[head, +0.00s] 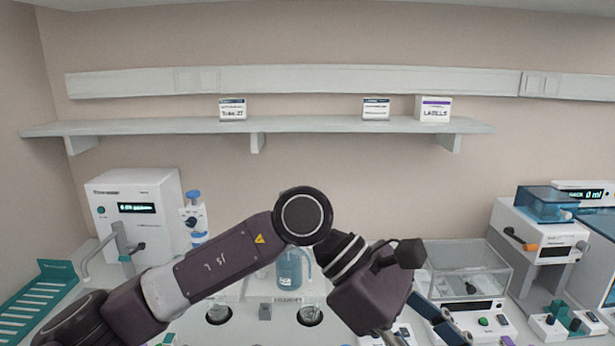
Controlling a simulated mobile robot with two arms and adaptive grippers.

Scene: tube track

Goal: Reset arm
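My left arm comes in from the lower left and reaches across the front of the bench. Its round joint is near the middle of the head view, and its wrist bends down to the right. Dark blue-grey finger parts of my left gripper (440,320) show beside the wrist, low in the view in front of the glass-walled balance (468,275). The wrist and the bottom edge hide the rest, so its opening and any held thing cannot be made out. My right gripper is not in view.
A blue-tinted jug (290,268) stands behind the arm, partly covered. A white machine (140,212) and pipette (195,218) stand left, with a teal rack (35,300) at the edge. A blue-lidded device (540,228) stands right. A wall shelf (320,125) holds labelled boxes.

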